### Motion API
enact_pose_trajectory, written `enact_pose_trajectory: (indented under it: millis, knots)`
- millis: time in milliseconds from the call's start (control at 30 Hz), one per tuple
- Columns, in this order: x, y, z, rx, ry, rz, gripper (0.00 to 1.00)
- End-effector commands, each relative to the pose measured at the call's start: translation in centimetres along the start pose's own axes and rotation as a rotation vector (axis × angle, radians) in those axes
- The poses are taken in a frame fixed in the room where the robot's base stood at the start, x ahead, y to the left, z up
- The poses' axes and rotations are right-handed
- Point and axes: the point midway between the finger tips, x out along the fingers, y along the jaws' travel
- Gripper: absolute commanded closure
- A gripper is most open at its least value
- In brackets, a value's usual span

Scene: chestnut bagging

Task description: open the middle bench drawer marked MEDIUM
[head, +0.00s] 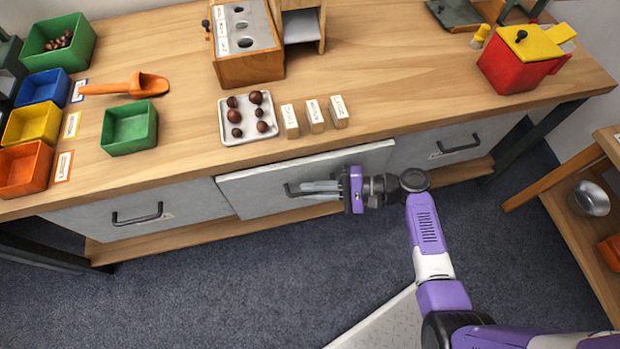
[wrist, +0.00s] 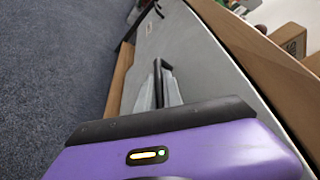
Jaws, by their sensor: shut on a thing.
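The middle drawer (head: 262,186) has a grey front under the bench top, between two similar drawers. Its front appears to stand slightly forward of its neighbours. Its dark bar handle (head: 290,190) also shows in the wrist view (wrist: 158,75). My gripper (head: 310,187) reaches in from the right, with its pale fingers shut on the handle. In the wrist view the fingers (wrist: 163,93) lie around the bar, close to the grey front. No MEDIUM marking is readable on this drawer; my gripper covers part of the front.
The left drawer (head: 190,204) and right drawer (head: 415,148) look shut. On the bench top (head: 400,90) stand a white tray (head: 223,130), label blocks (head: 315,117), coloured bins (head: 130,128) and a red-yellow box (head: 510,70). A side shelf (head: 560,205) stands at right.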

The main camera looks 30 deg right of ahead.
Motion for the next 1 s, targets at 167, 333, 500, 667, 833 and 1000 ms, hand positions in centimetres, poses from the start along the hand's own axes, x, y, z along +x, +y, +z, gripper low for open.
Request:
enact_pose_trajectory:
  millis: [167, 333, 500, 667, 833, 1000]
  knots:
    - [-1.8, 2.5, 4.2, 0.011, 0.003, 0.003, 1.0]
    - [-3.5, 5.7, 8.5, 0.012, 0.002, 0.003, 1.0]
    - [-5.1, 8.8, 12.4, 0.01, 0.004, 0.003, 1.0]
    - [-6.3, 11.1, 15.3, 0.007, 0.005, 0.002, 1.0]
    - [-7.1, 12.7, 17.4, 0.004, 0.005, 0.001, 1.0]
    - [-7.5, 13.6, 18.4, 0.001, 0.005, 0.001, 1.0]
